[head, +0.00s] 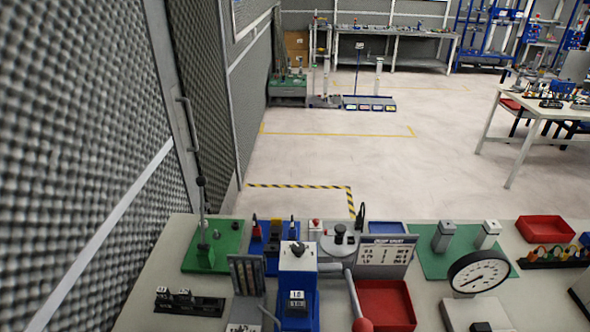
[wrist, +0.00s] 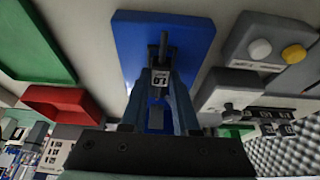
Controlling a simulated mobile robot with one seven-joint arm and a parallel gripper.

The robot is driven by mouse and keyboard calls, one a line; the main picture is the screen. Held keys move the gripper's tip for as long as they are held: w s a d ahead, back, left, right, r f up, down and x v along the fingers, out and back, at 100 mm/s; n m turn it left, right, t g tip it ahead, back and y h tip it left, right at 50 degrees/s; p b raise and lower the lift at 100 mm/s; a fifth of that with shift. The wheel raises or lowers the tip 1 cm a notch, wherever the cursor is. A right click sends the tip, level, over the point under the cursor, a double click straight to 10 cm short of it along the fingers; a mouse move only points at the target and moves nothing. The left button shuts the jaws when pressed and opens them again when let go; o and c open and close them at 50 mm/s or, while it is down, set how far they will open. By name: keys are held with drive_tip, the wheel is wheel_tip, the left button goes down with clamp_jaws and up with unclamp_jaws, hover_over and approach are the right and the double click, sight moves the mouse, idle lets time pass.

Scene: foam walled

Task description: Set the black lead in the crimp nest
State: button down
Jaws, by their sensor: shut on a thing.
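In the wrist view my gripper (wrist: 159,92) reaches up from its dark palm at the bottom edge. Its fingers are close together on the black lead (wrist: 164,46), a thin dark piece by a white 1.0 tag. The fingers partly hide it, and I cannot tell whether it touches the nest. A blue base plate (wrist: 130,48) lies behind. In the head view the crimp press (head: 298,262) has a white top and blue body, with a dark 1.0-tagged piece (head: 296,298) at its front. The nest itself is not clear. I cannot pick out my gripper there.
A lever with a red ball (head: 362,325) and a red tray (head: 385,304) are right of the press. A grey slanted holder (head: 246,273) is close on its left, with a black tagged rack (head: 189,302) further left. A dial gauge (head: 479,273) stands at right.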

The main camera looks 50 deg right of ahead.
drive_tip(key=shift+f, duration=0.4)
drive_tip(key=c, duration=0.6)
unclamp_jaws()
drive_tip(key=b+v, duration=0.1)
drive_tip(key=v, duration=1.2)
drive_tip(key=shift+d, duration=0.1)
